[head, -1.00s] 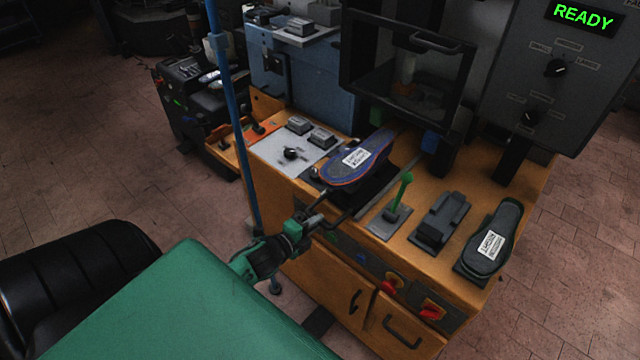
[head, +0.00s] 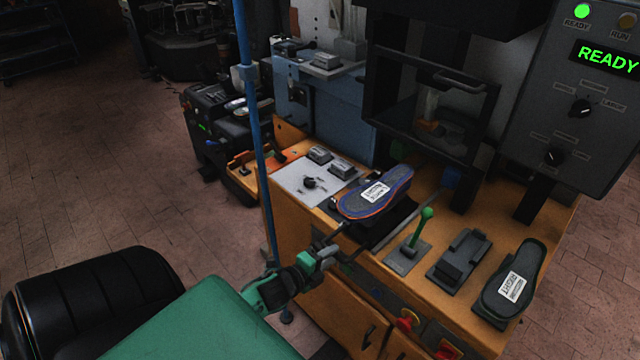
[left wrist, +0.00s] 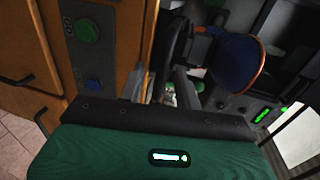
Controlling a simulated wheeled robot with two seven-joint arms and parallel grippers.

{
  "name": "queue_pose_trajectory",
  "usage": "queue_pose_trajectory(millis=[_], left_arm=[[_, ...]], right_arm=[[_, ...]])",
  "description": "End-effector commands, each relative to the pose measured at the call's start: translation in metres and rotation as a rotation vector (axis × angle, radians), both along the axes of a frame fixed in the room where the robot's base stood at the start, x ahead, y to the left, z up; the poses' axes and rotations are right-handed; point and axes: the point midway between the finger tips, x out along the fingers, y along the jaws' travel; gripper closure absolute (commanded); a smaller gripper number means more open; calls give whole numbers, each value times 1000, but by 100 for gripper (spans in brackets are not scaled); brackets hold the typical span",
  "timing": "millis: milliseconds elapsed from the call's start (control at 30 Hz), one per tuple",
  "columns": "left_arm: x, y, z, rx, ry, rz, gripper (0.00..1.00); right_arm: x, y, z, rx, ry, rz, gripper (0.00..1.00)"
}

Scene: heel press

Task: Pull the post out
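A dark carriage (head: 391,225) stands on the front edge of the orange bench, and I take it to be the post. It carries a blue sole with an orange rim (head: 350,207) and a white label; the sole also shows in the left wrist view (left wrist: 236,62). My left gripper (head: 343,252) is in front of the bench edge, just below and left of the carriage. In the left wrist view its two fingers (left wrist: 168,86) are apart with a gap between them. I cannot tell whether they touch the carriage's front. My right gripper is not in view.
A green-knobbed lever (head: 427,213), a black holder (head: 460,255) and a second sole (head: 513,283) stand to the right on the bench. A blue pole (head: 255,130) rises left of the gripper. The press's guard frame (head: 430,110) is behind. The control box reads READY (head: 607,60).

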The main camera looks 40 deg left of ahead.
Motion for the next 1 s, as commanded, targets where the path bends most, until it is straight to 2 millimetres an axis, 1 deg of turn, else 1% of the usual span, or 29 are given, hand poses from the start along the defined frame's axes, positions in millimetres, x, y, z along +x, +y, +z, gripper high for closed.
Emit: queue_pose_trajectory(millis=[167, 700, 800, 1000], left_arm=[[-15, 1, 1, 0, 2, 0, 66], [-98, 8, 17, 0, 3, 1, 66], [-111, 8, 21, -1, 2, 0, 66], [-129, 10, 26, -2, 2, 1, 66]], right_arm=[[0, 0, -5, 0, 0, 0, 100], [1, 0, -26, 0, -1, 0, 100], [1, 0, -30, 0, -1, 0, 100], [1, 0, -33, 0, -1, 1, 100]])
